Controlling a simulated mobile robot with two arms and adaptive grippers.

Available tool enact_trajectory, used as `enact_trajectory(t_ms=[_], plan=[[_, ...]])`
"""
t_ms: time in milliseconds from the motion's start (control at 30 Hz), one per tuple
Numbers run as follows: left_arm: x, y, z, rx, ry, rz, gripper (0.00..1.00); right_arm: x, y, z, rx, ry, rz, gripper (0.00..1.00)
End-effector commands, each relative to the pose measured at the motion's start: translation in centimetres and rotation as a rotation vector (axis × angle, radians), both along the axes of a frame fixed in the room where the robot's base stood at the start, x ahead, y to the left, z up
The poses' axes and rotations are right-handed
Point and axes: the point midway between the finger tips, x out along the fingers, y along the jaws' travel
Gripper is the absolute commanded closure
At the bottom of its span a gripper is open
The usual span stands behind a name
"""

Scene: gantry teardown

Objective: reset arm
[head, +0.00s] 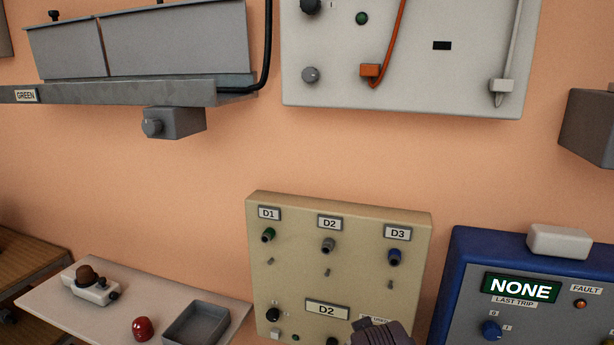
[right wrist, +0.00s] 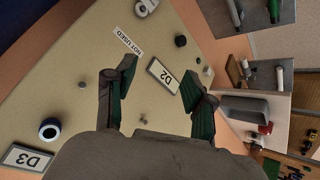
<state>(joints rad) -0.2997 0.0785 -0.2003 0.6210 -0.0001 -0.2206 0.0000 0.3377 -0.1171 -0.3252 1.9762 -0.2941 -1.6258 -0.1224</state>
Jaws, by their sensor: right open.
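My right gripper (head: 381,333) shows at the bottom edge of the head view, in front of the lower right of a beige panel (head: 340,270). In the right wrist view my right gripper (right wrist: 159,68) is open, its two fingers apart and pointing at the same beige panel (right wrist: 85,85). A label reading D2 (right wrist: 163,76) shows between and beyond the fingertips, with nothing held. Whether the fingers touch the panel, I cannot tell. My left gripper is in neither view.
A blue box (head: 465,262) with a NONE display stands right of the beige panel. A pale shelf (head: 120,295) with a grey tray (head: 196,323) and a red knob (head: 143,328) lies left. A white panel (head: 440,85) and a metal ledge (head: 150,95) are above. Bare wall lies between.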

Motion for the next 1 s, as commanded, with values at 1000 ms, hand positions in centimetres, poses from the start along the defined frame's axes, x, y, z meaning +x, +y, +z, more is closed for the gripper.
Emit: enact_trajectory(t_ms=[1000], plan=[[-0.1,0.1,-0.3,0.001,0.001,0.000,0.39,-28.7,-9.2,-19.1,0.171,0.454,-0.132,0.46]])
